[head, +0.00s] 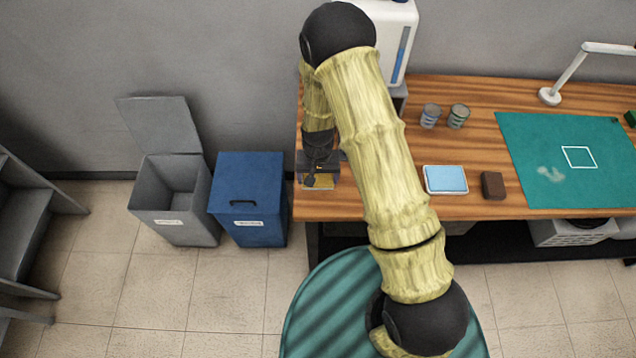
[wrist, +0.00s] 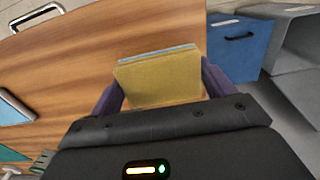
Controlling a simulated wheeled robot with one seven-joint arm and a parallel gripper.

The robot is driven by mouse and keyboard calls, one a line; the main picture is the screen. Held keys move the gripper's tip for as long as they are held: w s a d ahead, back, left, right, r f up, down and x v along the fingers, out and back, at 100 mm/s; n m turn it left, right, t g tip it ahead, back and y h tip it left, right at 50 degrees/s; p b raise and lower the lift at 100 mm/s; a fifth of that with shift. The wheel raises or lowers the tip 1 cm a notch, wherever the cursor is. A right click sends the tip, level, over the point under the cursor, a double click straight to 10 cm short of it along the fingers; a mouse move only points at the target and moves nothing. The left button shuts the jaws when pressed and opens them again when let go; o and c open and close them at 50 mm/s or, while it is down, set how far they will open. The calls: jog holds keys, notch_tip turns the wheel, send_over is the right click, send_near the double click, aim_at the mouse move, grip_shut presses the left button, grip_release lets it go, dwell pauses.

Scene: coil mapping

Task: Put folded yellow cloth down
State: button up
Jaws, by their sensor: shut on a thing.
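The folded yellow cloth (wrist: 160,80) is between the two fingers of my gripper (wrist: 160,88) in the wrist view, and the fingers are shut on it. A thin pale bluish strip shows along its far edge; I cannot tell what it belongs to. In the head view my gripper (head: 318,172) is at the left end of the wooden table (head: 385,203), and a bit of the yellow cloth (head: 322,181) shows under it. Whether the cloth touches the tabletop I cannot tell.
A blue cloth on a white tray (head: 445,179) and a brown block (head: 493,185) lie right of my arm. A blue bin (head: 247,195) and an open grey bin (head: 172,205) stand left.

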aim_at(318, 186)
notch_tip(318, 186, down, 3)
jog(key=shift+f+p, duration=0.15)
jog(key=shift+p, duration=0.5)
jog(key=shift+f, duration=0.4)
jog(key=shift+f, duration=0.1)
jog(key=shift+f, duration=0.2)
jog(key=o, duration=0.9)
jog(key=shift+s, duration=0.1)
jog(key=shift+f, duration=0.1)
